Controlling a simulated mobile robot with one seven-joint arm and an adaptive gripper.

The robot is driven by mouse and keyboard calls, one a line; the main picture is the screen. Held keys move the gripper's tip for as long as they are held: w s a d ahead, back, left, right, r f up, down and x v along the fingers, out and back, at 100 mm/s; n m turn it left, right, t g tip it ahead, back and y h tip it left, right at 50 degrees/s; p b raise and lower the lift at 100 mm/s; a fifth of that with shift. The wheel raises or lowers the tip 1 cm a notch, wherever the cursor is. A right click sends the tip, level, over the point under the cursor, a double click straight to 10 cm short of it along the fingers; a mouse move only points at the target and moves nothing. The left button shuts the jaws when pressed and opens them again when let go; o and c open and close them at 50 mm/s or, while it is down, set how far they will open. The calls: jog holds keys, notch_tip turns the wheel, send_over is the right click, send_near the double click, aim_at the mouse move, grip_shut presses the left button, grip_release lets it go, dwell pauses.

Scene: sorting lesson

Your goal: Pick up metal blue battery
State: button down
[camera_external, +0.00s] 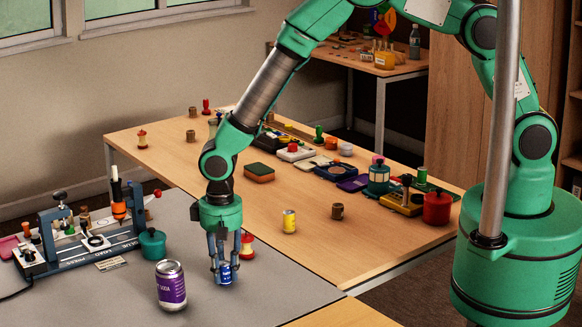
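The blue battery (225,274) is a small blue cylinder with pale lettering, upright on the grey table surface (110,305) at the lower middle. My gripper (224,268) points straight down over it from above. Its fingers come down on both sides of the battery and partly cover it. Whether the fingers press on the battery or stand slightly apart from it is too small to tell.
A purple soda can (171,286) stands just left of my gripper. A yellow can (289,221) and a brown cork-like piece (337,211) stand on the wooden table. A teal pot (153,244) and a glue press (80,240) are at left.

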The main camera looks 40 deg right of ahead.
aim_at(226, 263)
jog(key=shift+r, duration=0.15)
jog(key=shift+r, duration=0.45)
jog(key=r, duration=0.1)
jog(key=r+p, duration=0.1)
jog(key=shift+s+d+r, duration=0.2)
jog(key=shift+d+r, duration=0.05)
jog(key=shift+r, duration=0.05)
jog(key=s+d, duration=0.3)
jog(key=d, duration=0.1)
jog(key=s+d+r+p, duration=0.1)
jog(key=s+d, duration=0.2)
jog(key=s+d+p, duration=0.1)
jog(key=s+d, duration=0.3)
jog(key=shift+d+r, duration=0.15)
jog(key=shift+d, duration=0.15)
